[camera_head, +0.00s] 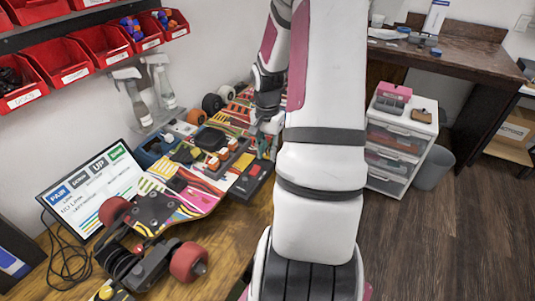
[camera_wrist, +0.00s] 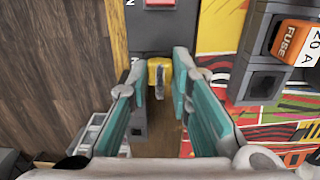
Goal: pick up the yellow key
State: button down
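The yellow key (camera_wrist: 157,72) shows in the wrist view, upright at the near end of a dark grey box. My gripper (camera_wrist: 160,75) has teal finger pads, one on each side of the key. The fingers are apart and the key sits between their tips, with little space on either side. I cannot tell whether either pad touches it. In the head view my gripper (camera_head: 266,146) is low over the right end of the colourful board (camera_head: 188,208). The key cannot be made out there.
An orange 20 A fuse (camera_wrist: 297,42) sits in a dark holder right of my gripper. A red switch (camera_wrist: 160,3) is beyond the key. In the head view, a screen (camera_head: 90,190) and spray bottles (camera_head: 137,105) stand at the left. A white drawer unit (camera_head: 398,150) stands right of my arm.

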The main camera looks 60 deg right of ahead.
jog(key=shift+r, duration=0.1)
jog(key=shift+r, duration=0.55)
notch_tip(320, 180, up, 2)
jog(key=shift+r, duration=0.1)
jog(key=s+a+r+p, duration=0.1)
jog(key=s+a, duration=0.2)
jog(key=s, duration=1.2)
jog(key=shift+s+r, duration=0.25)
jog(key=shift+s, duration=0.15)
jog(key=shift+r, duration=0.15)
jog(key=shift+r+p, duration=0.5)
jog(key=shift+d, duration=0.1)
